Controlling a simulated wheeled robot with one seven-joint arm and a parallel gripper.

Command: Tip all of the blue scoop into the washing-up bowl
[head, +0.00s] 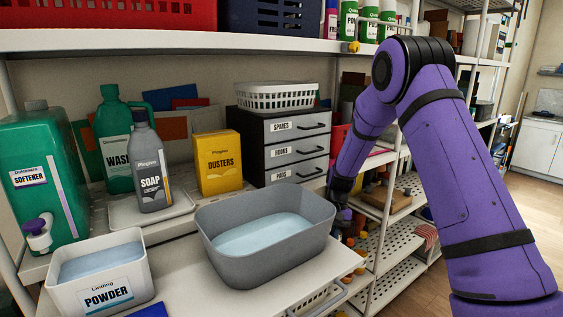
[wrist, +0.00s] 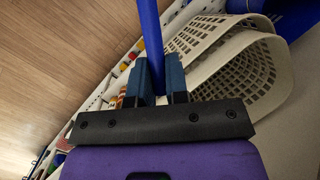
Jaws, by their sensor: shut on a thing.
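The washing-up bowl (head: 262,262) is a grey oblong tub with pale blue contents, standing on the front of the white worktop in the head view. My gripper (head: 342,192) is just beyond the bowl's right end. In the wrist view my gripper (wrist: 160,82) is shut on the long blue handle of the scoop (wrist: 149,40). The scoop's head is outside the wrist view, so its load and tilt cannot be told. I cannot make the scoop out in the head view.
A white powder tub (head: 98,290) stands left of the bowl. Behind are a grey soap bottle (head: 150,170), a yellow dusters box (head: 218,163) and a dark drawer unit (head: 290,150). A shelf (head: 200,42) runs overhead. White perforated baskets (wrist: 240,65) lie near my gripper in the wrist view.

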